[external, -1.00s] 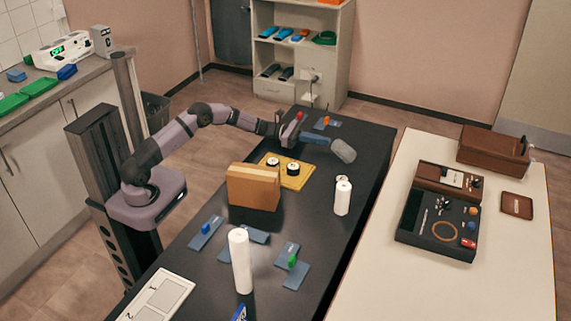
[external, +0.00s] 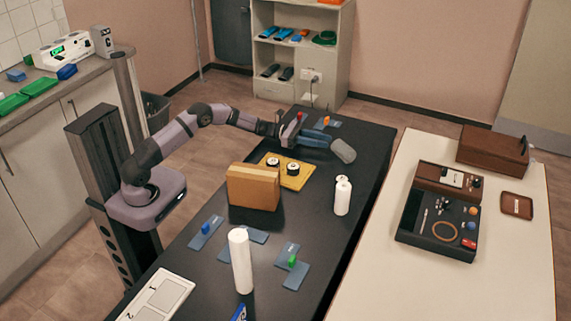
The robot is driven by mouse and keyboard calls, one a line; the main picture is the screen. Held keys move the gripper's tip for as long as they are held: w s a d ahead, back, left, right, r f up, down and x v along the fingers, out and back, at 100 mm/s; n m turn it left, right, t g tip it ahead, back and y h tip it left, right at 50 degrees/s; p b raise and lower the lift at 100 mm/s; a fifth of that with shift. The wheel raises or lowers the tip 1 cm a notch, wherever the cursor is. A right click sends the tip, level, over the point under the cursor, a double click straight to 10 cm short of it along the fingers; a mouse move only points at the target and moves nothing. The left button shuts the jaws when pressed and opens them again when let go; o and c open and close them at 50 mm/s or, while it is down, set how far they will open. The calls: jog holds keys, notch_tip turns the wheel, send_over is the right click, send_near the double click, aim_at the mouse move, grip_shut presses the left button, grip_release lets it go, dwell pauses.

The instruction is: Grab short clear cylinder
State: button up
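A short, greyish, see-through cylinder (external: 342,150) is at the far right part of the black table, with its long axis slanting in the picture. I cannot tell whether it lies on the table or is tilted. My gripper (external: 328,145) reaches in from the left, its blue-grey fingers ending right beside the cylinder's upper left end. I cannot tell whether they touch it, or whether they are open or shut, as the fingers are small and overlap from this angle.
A white bottle (external: 342,195) stands nearer on the black table (external: 330,240). A cardboard box (external: 253,187), a yellow board (external: 296,181) with two round dark-and-white items, and a tall white cylinder (external: 241,262) are also on it. An orange piece on a blue plate is behind my gripper.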

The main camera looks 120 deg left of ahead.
jog(key=o, duration=0.9)
jog(key=shift+c, duration=0.2)
jog(key=shift+s, duration=0.1)
jog(key=shift+s+d+f+b, duration=0.1)
jog(key=shift+s+b, duration=0.15)
jog(key=shift+s, duration=1.55)
jog(key=shift+s+d+f+b, duration=0.1)
jog(key=shift+s+b, duration=0.1)
jog(key=shift+s, duration=1.55)
jog(key=o, duration=0.6)
